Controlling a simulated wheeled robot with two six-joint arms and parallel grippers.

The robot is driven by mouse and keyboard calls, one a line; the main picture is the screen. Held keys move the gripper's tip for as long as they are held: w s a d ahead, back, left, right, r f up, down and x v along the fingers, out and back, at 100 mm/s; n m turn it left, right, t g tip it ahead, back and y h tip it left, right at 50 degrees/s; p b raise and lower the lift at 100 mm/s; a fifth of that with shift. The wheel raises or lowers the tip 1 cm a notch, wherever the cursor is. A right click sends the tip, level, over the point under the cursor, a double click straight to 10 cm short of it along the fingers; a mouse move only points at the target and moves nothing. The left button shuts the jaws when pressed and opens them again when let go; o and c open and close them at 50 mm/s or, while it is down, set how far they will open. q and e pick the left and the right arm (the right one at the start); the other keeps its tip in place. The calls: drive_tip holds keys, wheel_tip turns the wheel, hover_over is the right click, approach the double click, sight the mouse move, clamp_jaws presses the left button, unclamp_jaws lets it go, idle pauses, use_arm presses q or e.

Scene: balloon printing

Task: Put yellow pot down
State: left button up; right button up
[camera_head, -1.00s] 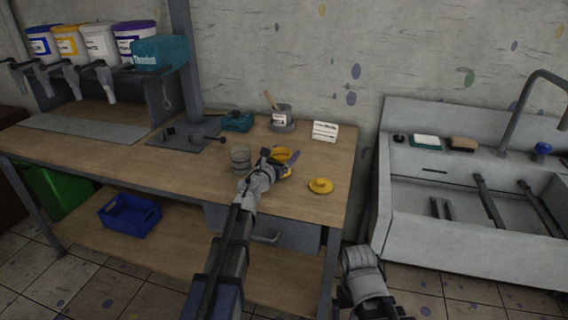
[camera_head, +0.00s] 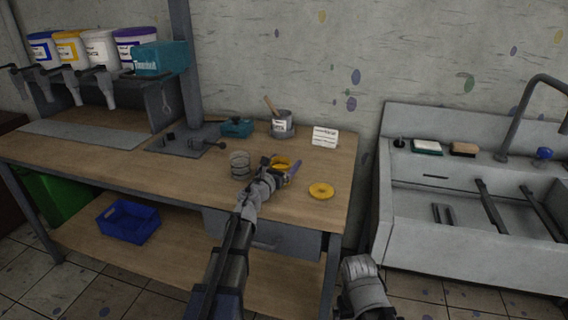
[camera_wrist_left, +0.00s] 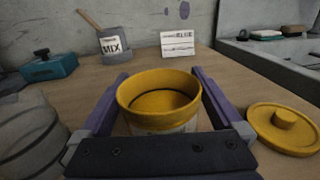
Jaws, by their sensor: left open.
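The yellow pot (camera_wrist_left: 160,98) stands upright and without its lid on the wooden bench, and its inside shows in the left wrist view. In the head view only part of the yellow pot (camera_head: 281,162) shows past my left gripper. My left gripper (camera_wrist_left: 160,85) is open, with one purple finger on each side of the pot; the fingers also show in the head view (camera_head: 284,168). The yellow lid (camera_wrist_left: 284,127) with its knob lies flat to the right of the pot, and it shows in the head view (camera_head: 321,190). My right gripper cannot be made out.
A ribbed grey container (camera_wrist_left: 30,138) stands close left of the pot. Behind are a MIX pot (camera_wrist_left: 115,46) with a stick, a teal device (camera_wrist_left: 50,67) and a white label card (camera_wrist_left: 177,43). A sink (camera_head: 470,210) is right of the bench (camera_head: 215,205).

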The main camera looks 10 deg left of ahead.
use_arm(q)
drive_tip(key=s, duration=0.4)
drive_tip(key=s+a, duration=0.1)
drive_tip(key=s, duration=0.3)
drive_tip(key=s+a, duration=0.1)
drive_tip(key=s, duration=0.3)
drive_tip(key=shift+a, duration=0.15)
drive_tip(key=shift+w, duration=0.1)
